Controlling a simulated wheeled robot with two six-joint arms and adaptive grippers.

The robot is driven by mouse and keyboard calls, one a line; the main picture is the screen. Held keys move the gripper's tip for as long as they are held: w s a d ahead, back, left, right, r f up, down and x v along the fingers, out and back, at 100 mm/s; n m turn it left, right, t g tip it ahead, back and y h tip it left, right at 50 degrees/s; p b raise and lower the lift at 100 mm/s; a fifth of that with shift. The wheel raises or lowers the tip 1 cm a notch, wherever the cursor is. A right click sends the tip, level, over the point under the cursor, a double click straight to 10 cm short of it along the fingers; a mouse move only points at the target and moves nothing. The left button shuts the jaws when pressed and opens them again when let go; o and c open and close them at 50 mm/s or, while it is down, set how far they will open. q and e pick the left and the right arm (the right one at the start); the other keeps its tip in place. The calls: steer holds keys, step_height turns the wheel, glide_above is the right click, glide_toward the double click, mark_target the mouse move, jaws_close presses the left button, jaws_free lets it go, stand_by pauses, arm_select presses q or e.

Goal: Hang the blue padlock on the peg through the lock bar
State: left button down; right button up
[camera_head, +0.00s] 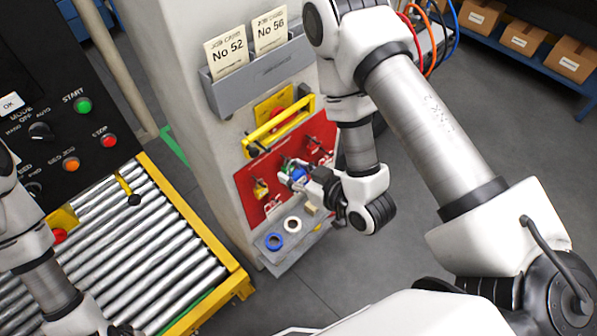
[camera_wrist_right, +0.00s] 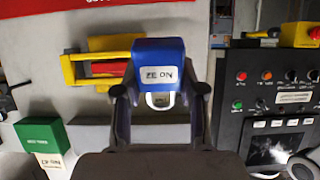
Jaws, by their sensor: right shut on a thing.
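The blue padlock (camera_head: 298,174) is in my right gripper (camera_head: 311,183), in front of the red board. In the right wrist view the blue padlock (camera_wrist_right: 159,65) sits between both fingers of my right gripper (camera_wrist_right: 160,92). It has a white label that reads upside down, and its pale shackle points down in that picture. The yellow lock bar (camera_head: 278,126) is on the cabinet front, above the red board; a yellow frame with red inside (camera_wrist_right: 98,68) shows left of the padlock in the wrist view. I cannot make out the peg. My left gripper is out of frame.
The red board (camera_head: 246,178) carries a yellow padlock (camera_head: 260,189) and other small locks. A roller conveyor (camera_head: 150,245) and a black control panel (camera_head: 60,120) stand left.

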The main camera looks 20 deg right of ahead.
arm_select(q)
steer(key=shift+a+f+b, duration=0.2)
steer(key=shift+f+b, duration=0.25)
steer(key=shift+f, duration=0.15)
arm_select(e)
steer(key=r+x, duration=0.1)
steer(key=x, duration=0.8)
steer(key=shift+w+a+r, duration=0.25)
steer(key=shift+w+a, duration=0.05)
steer(key=o, duration=1.3)
